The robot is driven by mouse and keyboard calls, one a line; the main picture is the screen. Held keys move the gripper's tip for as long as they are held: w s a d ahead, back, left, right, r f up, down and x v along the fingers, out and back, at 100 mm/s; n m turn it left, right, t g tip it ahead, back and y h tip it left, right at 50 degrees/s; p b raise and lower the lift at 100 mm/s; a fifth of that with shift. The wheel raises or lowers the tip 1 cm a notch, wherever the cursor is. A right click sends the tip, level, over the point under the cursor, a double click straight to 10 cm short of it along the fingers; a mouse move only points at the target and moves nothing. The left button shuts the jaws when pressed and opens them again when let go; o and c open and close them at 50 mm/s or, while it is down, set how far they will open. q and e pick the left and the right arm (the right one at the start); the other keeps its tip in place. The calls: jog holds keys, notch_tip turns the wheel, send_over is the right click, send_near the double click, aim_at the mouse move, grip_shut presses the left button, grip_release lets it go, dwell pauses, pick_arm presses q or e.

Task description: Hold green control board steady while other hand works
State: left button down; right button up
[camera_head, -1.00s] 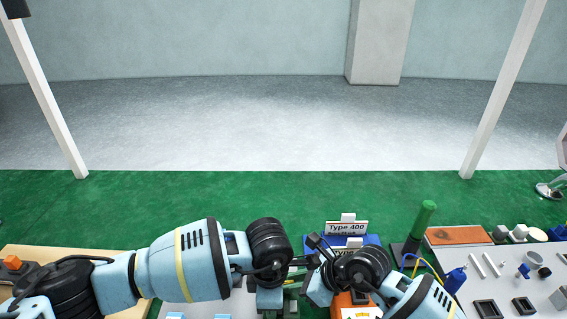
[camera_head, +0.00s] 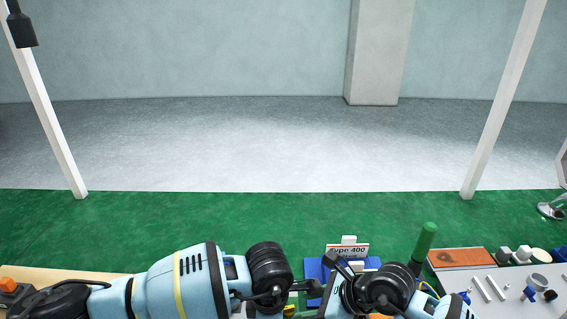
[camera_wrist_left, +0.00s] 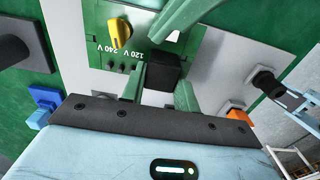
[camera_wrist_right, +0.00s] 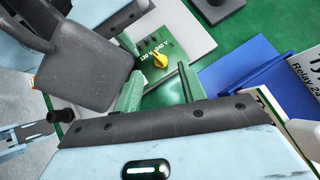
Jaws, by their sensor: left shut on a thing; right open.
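The green control board (camera_wrist_left: 100,40) has a yellow knob (camera_wrist_left: 120,31) and "120 V 240 V" lettering. It also shows in the right wrist view (camera_wrist_right: 150,73). My left gripper (camera_wrist_left: 160,74) is shut on the black block (camera_wrist_left: 164,70) at the board's edge. Whether its fingers touch the green panel itself I cannot tell. My right gripper (camera_wrist_right: 156,72) is open, its green fingers apart on either side of the board's knob area, with nothing clearly between them. In the head view the arms and bottom edge hide most of the board and both gripper tips.
A blue bin (camera_head: 316,268) with a "Type 400" label (camera_head: 347,250) stands behind the right arm. A green-handled tool (camera_head: 425,240) stands to its right. A grey parts board (camera_head: 490,290) fills the right. A wooden surface (camera_head: 60,275) lies left.

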aim_at(293, 307)
jog(key=v, duration=0.7)
jog(key=shift+s+d+r, duration=0.15)
jog(key=shift+d+r, duration=0.1)
jog(key=shift+r, duration=0.05)
jog(key=shift+w+a+f+n+g+y, duration=0.1)
jog(key=shift+w+f+n+g, duration=0.15)
jog(key=shift+w+n+g, duration=0.4)
jog(key=shift+w+a+f+n+g+y, duration=0.15)
jog(key=shift+w+f+n+g, duration=0.1)
jog(key=shift+w+n+g, duration=0.5)
jog(key=shift+w+a+f+n+g+y, duration=0.1)
jog(key=shift+w+f+n+g, duration=0.15)
jog(key=shift+w+n, duration=0.5)
jog(key=shift+s, duration=0.15)
jog(key=shift+x, duration=5)
